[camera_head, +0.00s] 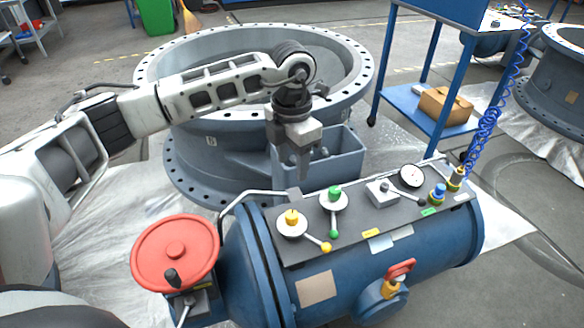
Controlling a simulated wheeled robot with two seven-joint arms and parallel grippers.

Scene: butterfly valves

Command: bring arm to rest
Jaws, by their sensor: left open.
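My left arm reaches in from the left, and its gripper (304,160) points down above the back edge of the blue tank's panel. It holds nothing that I can see and looks clear of the panel controls. The blue cylindrical tank (316,292) lies across the front. On its dark top panel (378,218) are a yellow-knobbed valve (292,219), a green-knobbed valve (335,195), a grey lever block (380,193) and a round gauge (411,176). A red handwheel (176,253) is at the tank's left end. My right gripper is not in view.
A grey open bin (345,158) stands just behind the tank, close to my left gripper. A large grey flanged ring (190,186) stands behind my arm. A blue cart (400,97) carrying a brown box (446,106) is at the back right. Open floor shows at the lower right.

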